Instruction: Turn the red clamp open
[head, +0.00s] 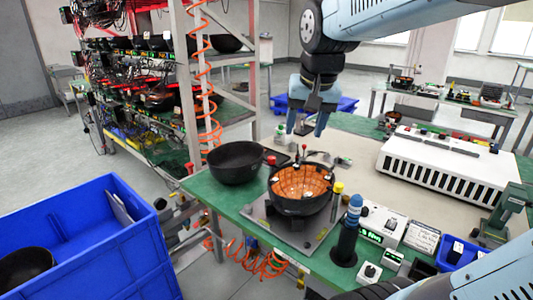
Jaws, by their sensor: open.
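A round fixture (302,207) on the green-edged bench holds a black bowl with an orange lattice inside (303,182). A small red knob (271,160) stands at the fixture's back left, and a thin lever with a red tip (304,147) rises at its back. I cannot tell which of these belongs to the red clamp, or whether the clamp is open. My gripper (306,124) hangs fingers-down above the back of the fixture. Its two blue fingers are apart with nothing between them, and they appear clear of the red parts.
A black bowl (236,162) sits left of the fixture. A yellow-capped post (338,187) and a dark blue handled post (350,230) stand to its right. A white slotted box (443,163) is farther right. A rack (172,80) and blue crate (95,250) are left.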

